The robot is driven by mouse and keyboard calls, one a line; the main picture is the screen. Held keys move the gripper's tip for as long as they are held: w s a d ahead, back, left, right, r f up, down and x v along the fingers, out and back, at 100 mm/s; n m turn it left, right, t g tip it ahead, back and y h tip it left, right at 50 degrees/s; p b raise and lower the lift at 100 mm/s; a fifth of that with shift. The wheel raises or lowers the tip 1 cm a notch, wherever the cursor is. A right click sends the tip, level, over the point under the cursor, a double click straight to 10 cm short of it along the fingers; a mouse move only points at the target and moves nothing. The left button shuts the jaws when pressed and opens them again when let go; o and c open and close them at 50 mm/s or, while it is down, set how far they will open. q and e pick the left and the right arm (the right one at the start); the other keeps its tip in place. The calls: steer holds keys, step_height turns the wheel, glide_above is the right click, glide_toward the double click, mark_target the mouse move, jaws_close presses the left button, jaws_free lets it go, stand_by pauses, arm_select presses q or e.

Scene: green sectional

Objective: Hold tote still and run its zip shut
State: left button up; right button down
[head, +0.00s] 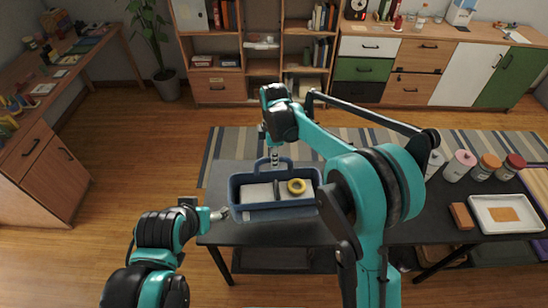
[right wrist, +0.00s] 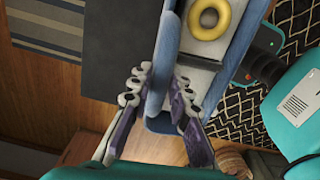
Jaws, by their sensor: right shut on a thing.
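The blue tote (head: 262,213) stands upright on the dark table. Its top is open, showing a yellow ring (head: 297,186), a pale block and a dark upright piece inside. My right gripper (head: 273,158) reaches down to the tote's far side. In the right wrist view its fingers (right wrist: 160,103) are closed on a blue upright strip (right wrist: 157,90), which looks like the tote's far handle. The yellow ring also shows there (right wrist: 209,18). I cannot make out the zip.
The dark table (head: 225,234) has bare room left of and in front of the tote. To the right are several lidded jars (head: 460,165), a brown block (head: 461,216) and a white tray (head: 478,210). A striped rug (head: 222,148) lies behind the table.

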mark_target(274, 171)
steer(key=shift+f+b, duration=0.6)
steer(key=shift+f, duration=0.75)
steer(key=shift+f+b, duration=1.15)
steer(key=shift+f, duration=0.55)
